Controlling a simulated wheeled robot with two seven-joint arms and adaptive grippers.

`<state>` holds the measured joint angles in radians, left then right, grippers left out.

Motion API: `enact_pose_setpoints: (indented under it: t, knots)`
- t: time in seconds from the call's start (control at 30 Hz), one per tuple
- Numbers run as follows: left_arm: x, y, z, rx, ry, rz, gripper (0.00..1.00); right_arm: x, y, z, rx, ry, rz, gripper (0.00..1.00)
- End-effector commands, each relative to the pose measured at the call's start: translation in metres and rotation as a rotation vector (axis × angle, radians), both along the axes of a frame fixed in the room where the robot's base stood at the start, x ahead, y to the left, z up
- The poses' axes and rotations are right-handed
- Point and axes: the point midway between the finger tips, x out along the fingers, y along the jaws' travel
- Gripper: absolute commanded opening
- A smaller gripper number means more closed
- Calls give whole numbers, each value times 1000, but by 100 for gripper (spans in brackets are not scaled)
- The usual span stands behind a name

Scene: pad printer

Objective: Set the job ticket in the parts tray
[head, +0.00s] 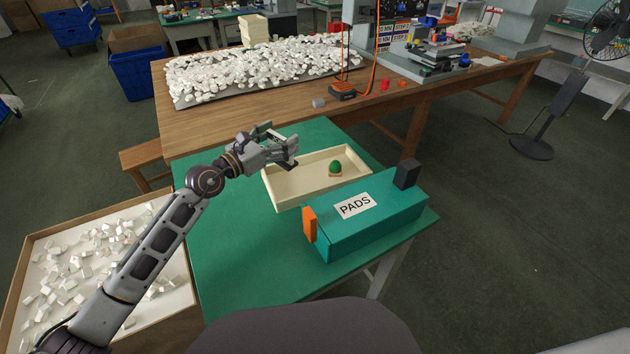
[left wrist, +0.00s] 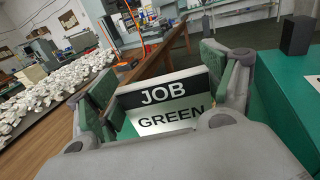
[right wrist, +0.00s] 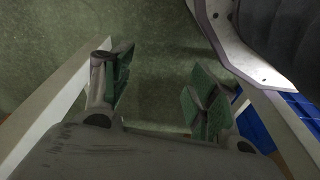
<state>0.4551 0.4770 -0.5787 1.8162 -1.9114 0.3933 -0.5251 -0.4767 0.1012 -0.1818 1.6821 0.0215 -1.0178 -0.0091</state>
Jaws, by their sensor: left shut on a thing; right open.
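My left gripper (head: 280,148) is shut on the job ticket (left wrist: 168,104), a black and white card reading "JOB" and "GREEN" in the left wrist view. In the head view the fingers hide most of the card. The gripper is over the back left part of the cream parts tray (head: 287,202), on the green table. I cannot tell whether the card touches the tray. A green domed pad on a small tan base (head: 336,168) sits in the tray. My right gripper (right wrist: 158,88) is open and empty, with dark green floor beyond it; the head view does not show it.
A teal box labelled "PADS" (head: 375,220) stands just in front of the tray, with an orange piece (head: 310,224) and a black block (head: 407,173) at its ends. The green table (head: 235,260) is clear at front left. A wooden bench (head: 215,120) stands behind.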

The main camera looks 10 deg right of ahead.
Motion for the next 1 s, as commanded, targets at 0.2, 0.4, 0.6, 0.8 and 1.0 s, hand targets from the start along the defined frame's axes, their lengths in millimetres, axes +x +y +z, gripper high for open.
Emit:
enact_pose_setpoints:
  t: [0.2, 0.4, 0.6, 0.8, 1.0]
  knots:
    - [-2, -5, 0, 0, 0, -10, 57, 1, -1, -2, -2, 2, 0, 59]
    - [-3, -6, -1, 0, 0, -11, 57, 2, -2, -2, -4, 0, 0, 59]
    - [-3, -6, -1, 0, 0, -11, 57, 3, -3, -1, -5, -3, 0, 59]
    - [-2, -5, -9, 1, 1, -10, 57, 3, -1, 4, -2, 2, 2, 59]
    - [-2, -5, -24, 0, 1, -10, 57, 2, 6, 26, 7, 15, 4, 59]
